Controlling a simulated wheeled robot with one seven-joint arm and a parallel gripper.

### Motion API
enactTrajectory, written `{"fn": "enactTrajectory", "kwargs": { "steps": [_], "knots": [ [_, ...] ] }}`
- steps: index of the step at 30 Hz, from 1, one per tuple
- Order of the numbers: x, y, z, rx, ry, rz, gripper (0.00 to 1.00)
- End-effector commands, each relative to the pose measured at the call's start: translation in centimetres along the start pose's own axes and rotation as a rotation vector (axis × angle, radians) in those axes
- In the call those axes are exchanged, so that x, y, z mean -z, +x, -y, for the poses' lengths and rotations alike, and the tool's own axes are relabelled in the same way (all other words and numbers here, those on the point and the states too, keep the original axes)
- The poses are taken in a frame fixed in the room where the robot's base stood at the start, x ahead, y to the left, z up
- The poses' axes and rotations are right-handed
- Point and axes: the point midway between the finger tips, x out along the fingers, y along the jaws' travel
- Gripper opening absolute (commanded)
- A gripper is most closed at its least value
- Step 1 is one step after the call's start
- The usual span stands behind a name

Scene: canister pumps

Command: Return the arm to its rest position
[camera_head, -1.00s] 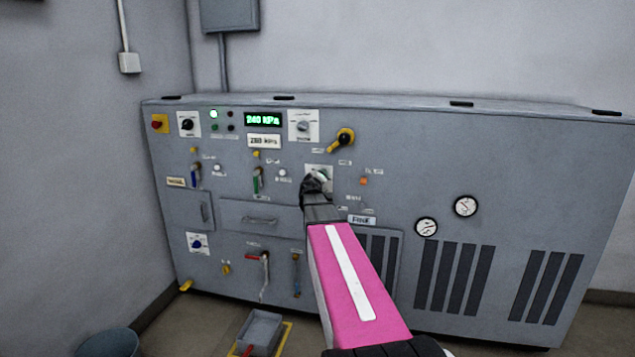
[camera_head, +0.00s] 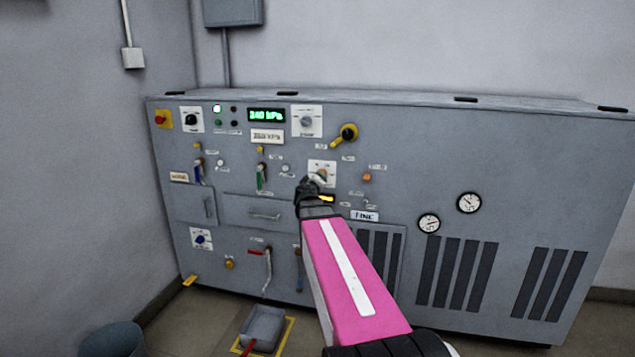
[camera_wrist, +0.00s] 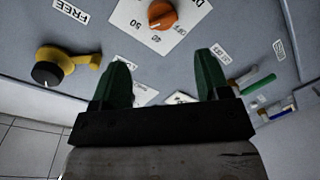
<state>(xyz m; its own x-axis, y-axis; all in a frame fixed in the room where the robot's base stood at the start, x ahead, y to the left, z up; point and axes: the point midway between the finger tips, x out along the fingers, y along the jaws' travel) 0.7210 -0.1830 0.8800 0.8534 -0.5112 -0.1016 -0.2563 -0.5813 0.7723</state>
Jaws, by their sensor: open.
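My gripper (camera_head: 312,183) is in front of the middle of the grey pump cabinet (camera_head: 410,155), at the end of my pink arm. The wrist view shows its two green fingers (camera_wrist: 160,85) apart, with nothing held between them. An orange knob (camera_wrist: 162,14) on a white dial plate lies beyond the fingertips, apart from them. In the head view this dial plate (camera_head: 322,168) shows just above the gripper, which hides some of the panel.
A yellow lever with a black hub (camera_head: 346,133) sticks out above and right of the gripper; it also shows in the wrist view (camera_wrist: 62,66). A green-handled lever (camera_head: 262,177) is to the left. A grey tray (camera_head: 262,328) and a bucket (camera_head: 113,341) are on the floor.

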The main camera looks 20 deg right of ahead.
Motion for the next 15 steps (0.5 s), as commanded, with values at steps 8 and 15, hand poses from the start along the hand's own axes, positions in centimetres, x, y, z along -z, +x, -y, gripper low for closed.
{"fn": "enactTrajectory", "kwargs": {
  "steps": [8,15],
  "knots": [
    [-0.01,-0.07,0.00,0.000,0.000,0.001,0.69],
    [-0.37,-0.23,0.34,0.004,0.007,0.014,0.69]
  ]
}}
